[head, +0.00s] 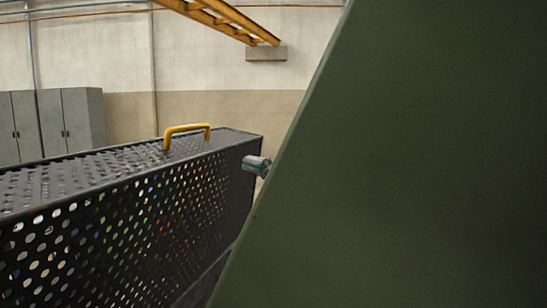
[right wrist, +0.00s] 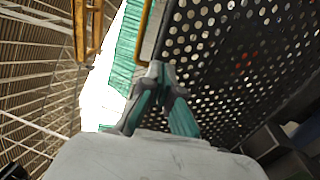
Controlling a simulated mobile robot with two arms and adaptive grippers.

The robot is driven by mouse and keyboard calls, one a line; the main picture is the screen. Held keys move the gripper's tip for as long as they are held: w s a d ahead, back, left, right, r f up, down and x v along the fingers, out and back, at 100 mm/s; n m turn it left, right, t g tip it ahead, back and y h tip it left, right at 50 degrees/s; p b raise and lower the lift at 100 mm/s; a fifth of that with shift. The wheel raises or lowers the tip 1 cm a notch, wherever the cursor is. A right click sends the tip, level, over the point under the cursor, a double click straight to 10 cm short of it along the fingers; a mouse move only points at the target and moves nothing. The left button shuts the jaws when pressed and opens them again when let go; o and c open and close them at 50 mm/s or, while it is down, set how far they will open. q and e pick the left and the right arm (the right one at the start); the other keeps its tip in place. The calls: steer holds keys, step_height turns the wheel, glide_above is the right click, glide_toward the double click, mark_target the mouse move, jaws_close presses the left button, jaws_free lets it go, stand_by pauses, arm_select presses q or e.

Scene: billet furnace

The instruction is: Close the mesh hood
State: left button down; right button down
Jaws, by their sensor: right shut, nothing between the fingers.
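The mesh hood (head: 130,215) is a dark perforated metal box at the left and middle of the head view. A yellow handle (head: 187,131) stands on its top face. I cannot tell whether the hood is fully down. My right gripper (head: 257,163) shows just past the hood's right end, partly hidden by a large green panel. In the right wrist view, the gripper (right wrist: 157,70) is shut and empty, with its fingertips by the hood's perforated face (right wrist: 240,50). I cannot tell whether they touch it. My left gripper is not in view.
The large dark green panel (head: 420,160) blocks the right half of the head view. Grey cabinets (head: 72,120) stand by the far wall at the left. A yellow overhead beam (head: 225,15) hangs above, well clear of the hood.

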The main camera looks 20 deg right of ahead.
mark_target(211, 153)
steer(key=shift+p+x, duration=1.8)
steer(key=shift+x, duration=2)
